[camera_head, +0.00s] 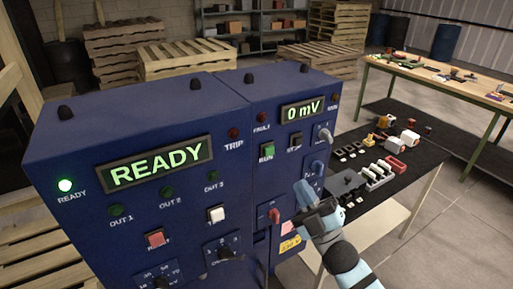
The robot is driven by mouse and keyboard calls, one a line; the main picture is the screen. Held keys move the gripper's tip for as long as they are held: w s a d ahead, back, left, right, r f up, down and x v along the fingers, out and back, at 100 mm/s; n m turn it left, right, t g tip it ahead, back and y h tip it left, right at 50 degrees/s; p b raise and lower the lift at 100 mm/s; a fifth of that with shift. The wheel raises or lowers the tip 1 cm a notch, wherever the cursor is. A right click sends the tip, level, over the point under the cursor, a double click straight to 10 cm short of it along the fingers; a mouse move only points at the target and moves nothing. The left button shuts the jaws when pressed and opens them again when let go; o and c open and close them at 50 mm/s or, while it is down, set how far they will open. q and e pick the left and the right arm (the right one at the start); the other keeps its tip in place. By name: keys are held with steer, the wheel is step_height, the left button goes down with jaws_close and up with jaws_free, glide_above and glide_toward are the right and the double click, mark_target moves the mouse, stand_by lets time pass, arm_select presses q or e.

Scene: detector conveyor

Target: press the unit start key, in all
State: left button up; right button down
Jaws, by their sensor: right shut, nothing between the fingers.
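Two blue cabinets stand side by side. I cannot read a start label on any key. My right gripper (304,190) is shut and empty, in front of the right cabinet's lower right side, below the RUN key. My left gripper is out of view.
A red knob (274,215) and grey knobs (325,134) stick out of the right cabinet. A dark-topped bench (405,180) with small parts stands to the right. A wooden table (440,85), pallets (125,45) and shelves stand behind.

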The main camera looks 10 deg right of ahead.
mark_target(269, 151)
steer(key=shift+w+a+r+n+y, duration=0.1)
steer(key=shift+a+r+n+y, duration=0.05)
steer(key=shift+r+n+y, duration=0.55)
steer(key=w+a+b, duration=0.1)
steer(key=w+a, duration=0.2)
steer(key=w, duration=0.5)
steer(key=shift+w+b, duration=0.15)
steer(key=shift+b, duration=0.25)
stand_by(0.5)
steer(key=shift+w, duration=0.1)
stand_by(1.0)
